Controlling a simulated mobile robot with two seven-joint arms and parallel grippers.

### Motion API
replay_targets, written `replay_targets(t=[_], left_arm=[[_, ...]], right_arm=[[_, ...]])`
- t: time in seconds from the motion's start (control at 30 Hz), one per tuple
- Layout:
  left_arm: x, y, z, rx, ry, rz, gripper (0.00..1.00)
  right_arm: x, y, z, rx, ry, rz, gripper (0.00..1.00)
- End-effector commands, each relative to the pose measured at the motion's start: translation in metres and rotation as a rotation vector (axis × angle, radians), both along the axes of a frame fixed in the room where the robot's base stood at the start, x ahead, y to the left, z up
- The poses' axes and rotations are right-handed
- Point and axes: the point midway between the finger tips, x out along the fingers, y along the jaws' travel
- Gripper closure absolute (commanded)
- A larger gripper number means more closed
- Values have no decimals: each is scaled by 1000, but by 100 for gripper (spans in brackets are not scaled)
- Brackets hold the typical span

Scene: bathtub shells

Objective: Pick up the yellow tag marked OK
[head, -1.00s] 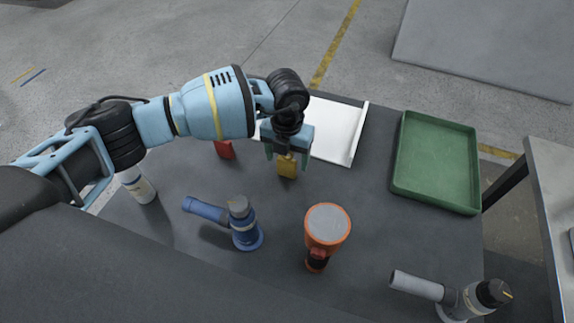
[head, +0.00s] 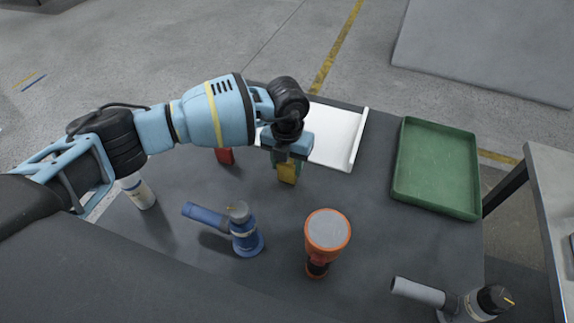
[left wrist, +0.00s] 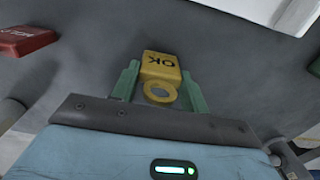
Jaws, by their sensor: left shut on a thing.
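The yellow tag (head: 287,172) is at the far middle of the dark table in the head view, just below my left gripper (head: 289,160). In the left wrist view the yellow tag (left wrist: 160,68) shows the letters OK and a ring at its near end. My left gripper (left wrist: 159,88) has its green fingers on both sides of the tag and is shut on it. I cannot tell whether the tag touches the table. My right gripper is not in view.
A red tag (head: 224,156) lies left of the yellow tag; it also shows in the left wrist view (left wrist: 24,40). A white tray (head: 338,137) is behind. A blue device (head: 243,232), an orange torch (head: 327,237), a grey device (head: 470,301) and a green tray (head: 437,203) stand around.

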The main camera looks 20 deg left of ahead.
Motion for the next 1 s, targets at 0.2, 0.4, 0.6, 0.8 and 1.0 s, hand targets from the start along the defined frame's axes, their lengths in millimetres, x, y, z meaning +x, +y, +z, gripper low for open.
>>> replay_targets(t=[0.2,0.4,0.6,0.8,1.0], left_arm=[[1,0,18,-1,-3,0,77],[-9,-15,35,-2,-1,-7,77],[-39,-57,39,-3,1,-9,77],[-66,-97,43,-2,0,-6,77],[-83,-122,47,-1,0,-3,77]], right_arm=[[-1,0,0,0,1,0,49],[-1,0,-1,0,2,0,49],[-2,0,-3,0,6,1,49],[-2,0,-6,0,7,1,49],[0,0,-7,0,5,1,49]])
